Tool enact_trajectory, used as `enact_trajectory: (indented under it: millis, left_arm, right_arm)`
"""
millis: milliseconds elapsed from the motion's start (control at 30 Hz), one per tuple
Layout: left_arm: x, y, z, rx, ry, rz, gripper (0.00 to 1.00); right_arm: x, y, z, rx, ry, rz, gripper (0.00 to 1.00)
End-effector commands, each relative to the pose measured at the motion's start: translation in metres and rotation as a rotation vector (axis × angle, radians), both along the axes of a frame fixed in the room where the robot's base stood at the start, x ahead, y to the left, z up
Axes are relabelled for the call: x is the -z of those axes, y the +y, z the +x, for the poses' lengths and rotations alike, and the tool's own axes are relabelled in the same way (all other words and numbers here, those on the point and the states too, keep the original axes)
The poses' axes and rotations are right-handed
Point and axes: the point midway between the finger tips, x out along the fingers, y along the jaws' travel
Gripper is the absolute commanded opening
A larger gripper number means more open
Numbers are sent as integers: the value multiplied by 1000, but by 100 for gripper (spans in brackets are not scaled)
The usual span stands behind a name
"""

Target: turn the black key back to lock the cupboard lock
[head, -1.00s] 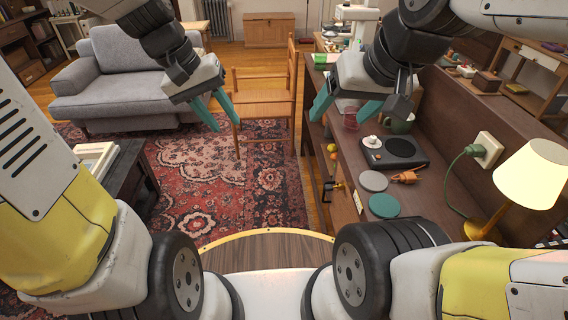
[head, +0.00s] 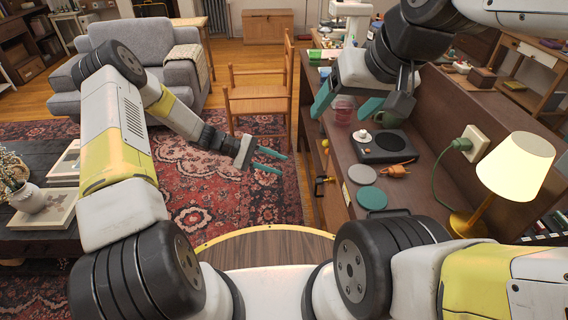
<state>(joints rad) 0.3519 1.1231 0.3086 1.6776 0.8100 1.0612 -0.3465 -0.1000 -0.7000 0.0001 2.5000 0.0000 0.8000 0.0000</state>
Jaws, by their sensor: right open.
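The black key (head: 321,181) shows as a small dark shape with a brass-coloured part on the front face of the wooden cupboard (head: 338,200), right of the picture's middle. It is too small to tell how far it is turned. My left gripper (head: 283,164) is open and empty, its teal fingers pointing right toward the key and lying some way to its left in the picture. My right gripper (head: 339,115) is open and empty, fingers pointing down over the far part of the cupboard top, above and beyond the key.
A wooden chair (head: 258,98) stands beyond my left gripper. Rug floor left of the cupboard is open.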

Motion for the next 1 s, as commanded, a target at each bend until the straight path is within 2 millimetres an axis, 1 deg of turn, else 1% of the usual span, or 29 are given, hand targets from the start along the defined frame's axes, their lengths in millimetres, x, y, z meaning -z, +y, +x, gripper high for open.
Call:
enact_trajectory:
  millis: [33,200,300,400,533,733,1000]
  left_arm:
    - [19,-6,1,-31,39,-48,35]
    - [64,-22,5,-134,135,-183,35]
    - [84,-30,6,-186,176,-242,35]
    - [97,-34,6,-224,202,-282,35]
    - [106,-37,7,-250,219,-307,35]
    - [107,-46,7,-253,223,-312,35]
    - [107,-74,6,-252,222,-312,35]
  right_arm:
    - [0,0,0,0,0,0,75]
    - [0,0,0,0,0,0,75]
    - [0,0,0,0,0,0,75]
    - [0,0,0,0,0,0,75]
    - [0,0,0,0,0,0,75]
    - [0,0,0,0,0,0,75]
    - [0,0,0,0,0,0,75]
